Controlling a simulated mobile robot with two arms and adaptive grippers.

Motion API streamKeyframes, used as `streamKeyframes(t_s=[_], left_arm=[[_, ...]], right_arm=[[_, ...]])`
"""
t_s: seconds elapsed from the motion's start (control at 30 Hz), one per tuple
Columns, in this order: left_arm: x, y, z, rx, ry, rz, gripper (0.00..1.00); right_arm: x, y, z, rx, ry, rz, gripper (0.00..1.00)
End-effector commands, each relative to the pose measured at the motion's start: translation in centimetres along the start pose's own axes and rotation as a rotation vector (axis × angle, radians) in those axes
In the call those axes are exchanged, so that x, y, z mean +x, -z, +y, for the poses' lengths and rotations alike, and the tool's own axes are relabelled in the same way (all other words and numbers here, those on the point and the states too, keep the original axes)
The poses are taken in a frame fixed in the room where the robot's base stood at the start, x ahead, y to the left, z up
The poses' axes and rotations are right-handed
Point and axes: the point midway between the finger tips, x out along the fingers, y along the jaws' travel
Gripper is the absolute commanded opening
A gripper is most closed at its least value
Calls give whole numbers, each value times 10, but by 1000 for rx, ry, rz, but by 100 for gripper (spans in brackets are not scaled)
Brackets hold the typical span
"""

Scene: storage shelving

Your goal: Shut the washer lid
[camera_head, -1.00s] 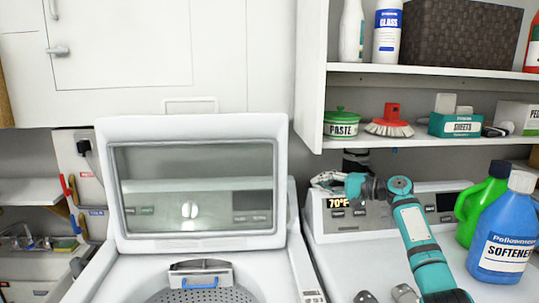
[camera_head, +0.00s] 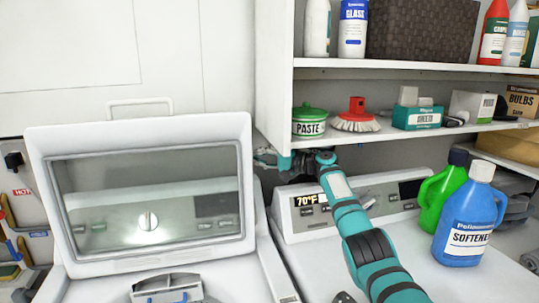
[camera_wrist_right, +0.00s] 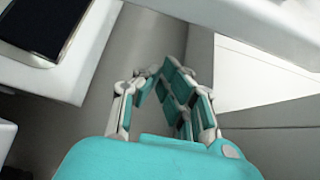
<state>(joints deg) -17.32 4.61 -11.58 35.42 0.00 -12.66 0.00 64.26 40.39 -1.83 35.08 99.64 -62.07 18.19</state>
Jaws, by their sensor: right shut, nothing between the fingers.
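The washer lid (camera_head: 140,131) stands open and nearly upright at the left of the head view, a white frame around a clear window. The washer (camera_head: 246,272) is below it, its tub opening mostly out of frame. My right gripper (camera_head: 270,160) is beyond the lid's upper right edge, below the shelf, and small and partly hidden there. A gap shows between it and the lid in the picture; the depth is unclear. The right wrist view shows its fingers (camera_wrist_right: 165,72) drawn together and empty. My left gripper is not in view.
A second machine's control panel (camera_head: 350,205) is beneath my right arm. A blue softener bottle (camera_head: 465,222) and a green jug (camera_head: 437,195) stand right of the arm. The shelf (camera_head: 390,136) above holds a paste tub (camera_head: 309,122) and brush (camera_head: 356,116).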

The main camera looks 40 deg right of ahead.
Motion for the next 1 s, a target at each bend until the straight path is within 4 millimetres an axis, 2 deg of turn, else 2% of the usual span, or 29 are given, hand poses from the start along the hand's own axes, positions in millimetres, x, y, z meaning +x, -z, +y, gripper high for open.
streamKeyframes(t_s=[0.1, 0.6, 1.0], left_arm=[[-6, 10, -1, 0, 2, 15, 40], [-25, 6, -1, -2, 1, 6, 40], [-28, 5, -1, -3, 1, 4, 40]], right_arm=[[13, -1, -2, 1, 0, -2, 0], [-10, -25, 0, -3, -3, 2, 0], [-15, -32, 0, -1, -1, 0, 0]])
